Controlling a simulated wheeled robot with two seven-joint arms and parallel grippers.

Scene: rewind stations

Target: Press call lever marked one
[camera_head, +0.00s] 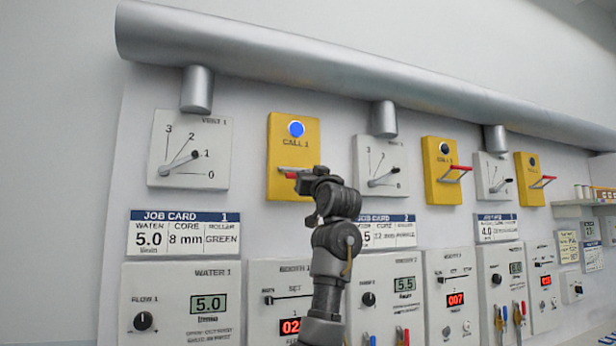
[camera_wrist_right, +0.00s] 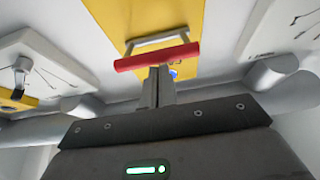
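The call box marked CALL 1 (camera_head: 281,132) is a yellow box on the wall with a round lamp (camera_head: 296,129) lit blue. Its lever (camera_head: 289,171) has a red handle, partly hidden by my right gripper (camera_head: 302,177) in the head view. In the right wrist view the red handle (camera_wrist_right: 135,63) lies crosswise on a pale bracket, just beyond the fingertips of my right gripper (camera_wrist_right: 159,70). The fingers are together and nothing shows between them. The tips meet the handle's edge in the picture; I cannot tell whether they touch it. My left gripper is not in view.
A white valve dial (camera_head: 190,150) is left of the box and another (camera_head: 381,166) right. Two more yellow call boxes (camera_head: 437,150) (camera_head: 525,165) have dark lamps. A grey pipe (camera_head: 330,68) runs above. Job cards (camera_head: 184,233) and control panels (camera_head: 180,300) are below.

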